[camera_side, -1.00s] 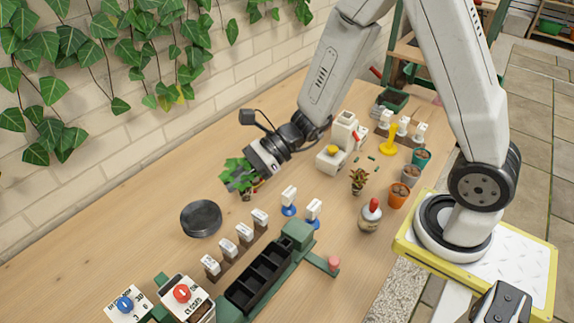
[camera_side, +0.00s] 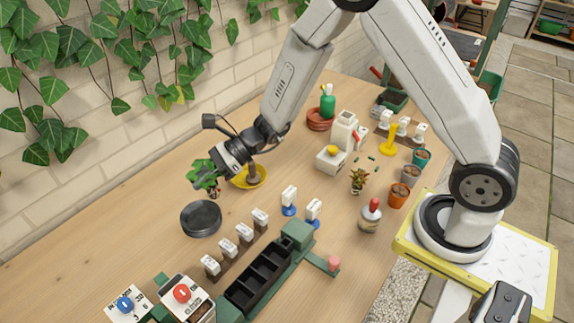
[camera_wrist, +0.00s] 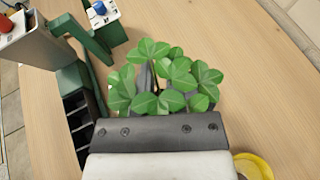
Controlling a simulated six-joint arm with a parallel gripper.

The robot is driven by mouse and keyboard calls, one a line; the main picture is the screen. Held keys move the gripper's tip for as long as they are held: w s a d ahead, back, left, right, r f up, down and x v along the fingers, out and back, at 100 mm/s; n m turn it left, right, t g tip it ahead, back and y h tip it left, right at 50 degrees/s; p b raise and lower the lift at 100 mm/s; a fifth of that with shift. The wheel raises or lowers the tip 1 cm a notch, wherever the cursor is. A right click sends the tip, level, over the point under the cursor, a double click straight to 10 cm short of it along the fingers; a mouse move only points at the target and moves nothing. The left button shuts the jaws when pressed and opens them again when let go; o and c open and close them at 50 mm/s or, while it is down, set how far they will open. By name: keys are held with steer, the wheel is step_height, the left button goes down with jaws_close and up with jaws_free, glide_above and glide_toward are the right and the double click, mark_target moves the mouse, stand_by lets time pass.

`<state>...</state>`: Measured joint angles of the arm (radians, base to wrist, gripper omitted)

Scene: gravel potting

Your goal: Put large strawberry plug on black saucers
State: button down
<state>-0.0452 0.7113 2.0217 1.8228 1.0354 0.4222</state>
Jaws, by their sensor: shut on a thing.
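A leafy green strawberry plug (camera_side: 203,176) is held at the end of my gripper (camera_side: 214,172). In the wrist view its three-part leaves (camera_wrist: 165,80) spread out past the gripper edge and hide most of the fingertips. My gripper is shut on the plug and holds it above the table. The black saucers (camera_side: 201,219) sit on the table as a low round stack, just below the plug in the side view. The saucers do not show in the wrist view, where the plug and gripper cover the middle.
A yellow dish (camera_side: 249,178) stands behind my gripper. A row of white-topped markers (camera_side: 227,247) and a black-celled tray (camera_side: 262,276) lie in front of the saucers. Red saucers (camera_side: 319,121) with a green bottle stand farther back. Bare wood lies left of the saucers.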

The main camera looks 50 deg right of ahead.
steer(key=w+a+f, duration=0.1)
steer(key=w+f, duration=0.4)
steer(key=shift+a+f, duration=0.3)
steer(key=shift+f, duration=0.1)
steer(key=shift+w, duration=0.1)
steer(key=shift+w+f, duration=0.25)
steer(key=shift+f, duration=1.6)
steer(key=shift+f, duration=0.1)
steer(key=c, duration=0.7)
jaws_free()
steer(key=shift+o, duration=0.2)
